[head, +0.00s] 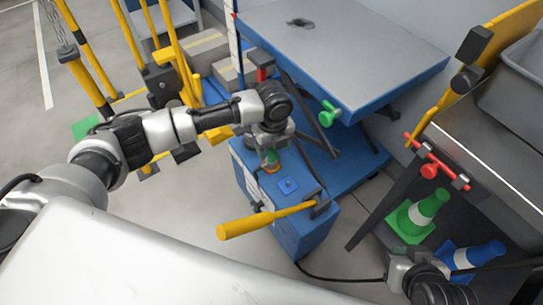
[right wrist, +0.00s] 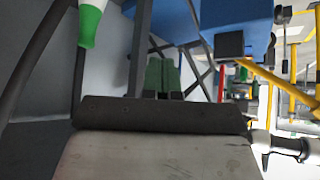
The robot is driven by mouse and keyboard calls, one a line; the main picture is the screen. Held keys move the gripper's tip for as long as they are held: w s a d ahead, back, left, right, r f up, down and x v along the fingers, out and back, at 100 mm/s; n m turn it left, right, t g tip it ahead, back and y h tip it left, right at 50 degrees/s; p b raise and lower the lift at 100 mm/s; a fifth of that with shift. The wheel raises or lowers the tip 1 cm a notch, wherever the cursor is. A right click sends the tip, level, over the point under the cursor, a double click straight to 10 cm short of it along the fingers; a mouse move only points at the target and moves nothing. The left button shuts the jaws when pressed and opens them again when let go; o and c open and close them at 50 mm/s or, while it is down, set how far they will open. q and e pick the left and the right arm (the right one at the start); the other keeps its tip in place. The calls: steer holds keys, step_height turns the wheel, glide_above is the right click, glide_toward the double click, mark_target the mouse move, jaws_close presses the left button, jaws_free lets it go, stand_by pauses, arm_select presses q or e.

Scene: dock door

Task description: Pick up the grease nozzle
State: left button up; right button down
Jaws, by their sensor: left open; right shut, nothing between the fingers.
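A small piece with green and orange parts (head: 270,161) is at the top of the blue box, directly under my left gripper; it may be the grease nozzle, but it is too small to be sure. My left gripper (head: 268,148) points down over it and is open. I cannot tell whether the fingers are around the piece or just above it. My right gripper (head: 400,270) is at the lower right by the cones, shut and empty. Its closed fingers also show in the right wrist view (right wrist: 162,76).
The blue box (head: 300,236) has a yellow handle (head: 262,220). A blue lift table (head: 340,55) with a green knob (head: 327,115) stands behind. A green-white cone (head: 422,215) and a blue-white cone (head: 475,257) are at right, near a bench with a red bar (head: 435,160).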

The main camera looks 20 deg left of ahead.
mark_target(271, 156)
arm_select(q)
steer(key=f, duration=0.1)
steer(key=f+b, duration=0.1)
steer(key=f, duration=0.2)
steer(key=shift+a+f+b, duration=0.15)
steer(key=shift+a+b, duration=0.1)
steer(key=shift+b, duration=0.1)
steer(key=shift+f, duration=0.25)
arm_select(e)
steer(key=w+a+r+t+y, duration=0.1)
steer(key=w+a+r+t, duration=0.1)
steer(key=w+r+t, duration=0.2)
steer(key=shift+w+a+r+t+y, duration=0.2)
steer(key=shift+w+t+y, duration=0.1)
steer(key=shift+w+t, duration=0.4)
arm_select(q)
steer(key=shift+c, duration=0.4)
steer(key=c, duration=1)
